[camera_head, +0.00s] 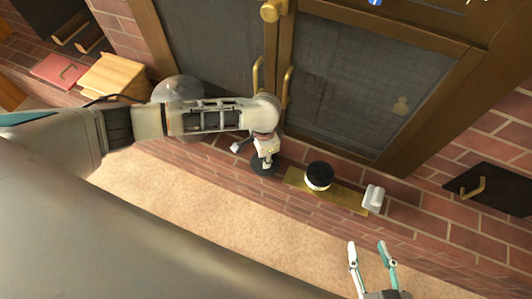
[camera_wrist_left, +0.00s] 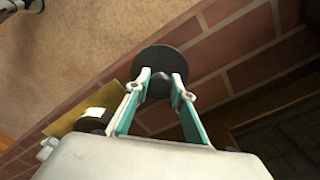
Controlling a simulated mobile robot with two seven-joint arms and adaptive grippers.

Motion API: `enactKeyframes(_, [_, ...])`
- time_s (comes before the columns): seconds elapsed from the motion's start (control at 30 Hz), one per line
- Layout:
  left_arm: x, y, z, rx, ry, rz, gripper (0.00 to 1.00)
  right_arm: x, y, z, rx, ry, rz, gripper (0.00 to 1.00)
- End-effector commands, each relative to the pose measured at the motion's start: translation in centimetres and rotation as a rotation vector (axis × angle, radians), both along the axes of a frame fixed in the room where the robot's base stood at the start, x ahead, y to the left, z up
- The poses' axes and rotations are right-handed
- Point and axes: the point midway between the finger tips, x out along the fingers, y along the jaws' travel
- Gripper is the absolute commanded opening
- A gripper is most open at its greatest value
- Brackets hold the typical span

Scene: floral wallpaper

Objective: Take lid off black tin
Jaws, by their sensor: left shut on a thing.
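A round black lid (camera_wrist_left: 163,62) is between the fingertips of my left gripper (camera_wrist_left: 160,85), which is shut on its small knob. In the head view the lid (camera_head: 261,166) shows as a dark disc under my left gripper (camera_head: 266,148), left of the tin and apart from it. The black tin (camera_head: 318,180) stands on a gold board, with a pale ring near its top. In the left wrist view the tin (camera_wrist_left: 90,125) is partly hidden and a bright white patch shows beside it. My right gripper (camera_head: 372,250) is open and empty at the lower right.
The gold board (camera_head: 346,197) lies on a brick ledge, with a small white object (camera_head: 373,198) at its right end. Glazed doors (camera_head: 350,95) with brass handles stand behind. A wooden box (camera_head: 117,75) and grey dome (camera_head: 178,88) are left. Tan floor is clear in front.

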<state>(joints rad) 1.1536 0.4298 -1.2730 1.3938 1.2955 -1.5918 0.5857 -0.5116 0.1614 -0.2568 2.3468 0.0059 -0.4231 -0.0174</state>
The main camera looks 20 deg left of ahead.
Motion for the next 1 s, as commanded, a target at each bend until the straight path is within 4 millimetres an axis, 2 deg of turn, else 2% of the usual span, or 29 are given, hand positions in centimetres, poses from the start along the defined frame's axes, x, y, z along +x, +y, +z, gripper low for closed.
enactKeyframes(0.43, [0.1, 0.0, 0.0, -0.001, -0.002, 0.001, 0.05, 0.1, -0.1, 0.0, -0.001, -0.001, -0.003, 0.4])
enactKeyframes(1.0, [0.1, 0.0, -1.0, -0.001, -0.001, 0.001, 0.05, -0.3, -0.2, -0.6, -0.003, 0.011, -0.004, 0.4])
